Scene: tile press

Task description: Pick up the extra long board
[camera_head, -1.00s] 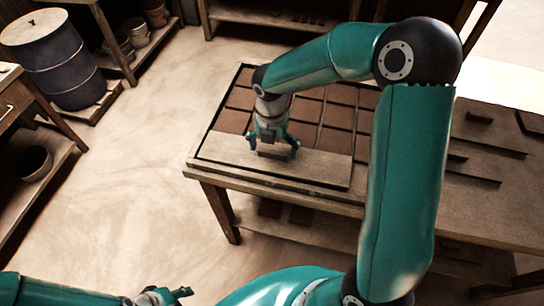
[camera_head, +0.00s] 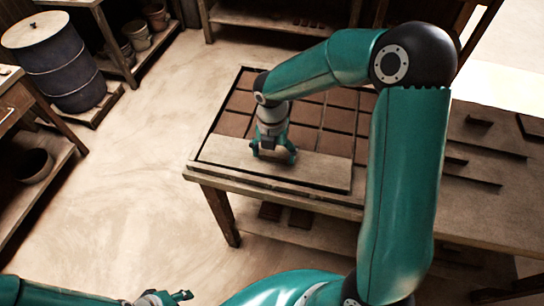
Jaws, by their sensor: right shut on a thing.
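The extra long board (camera_head: 325,172) is a pale, flat plank lying along the front part of the tile frame on the table. Its small raised grip is hidden by my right gripper. My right gripper (camera_head: 274,158) points down over the board left of its middle and is shut on that grip. The board looks flat, with no gap that I can make out beneath it. My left gripper (camera_head: 178,298) is at the bottom edge, far from the board and partly cut off; its jaw opening is unclear.
Brown tiles (camera_head: 308,113) fill the frame behind the board. The wooden table (camera_head: 480,200) runs right, with several shorter pieces (camera_head: 455,175) on it. A dark barrel (camera_head: 57,60) stands at the back left. The floor left of the table is clear.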

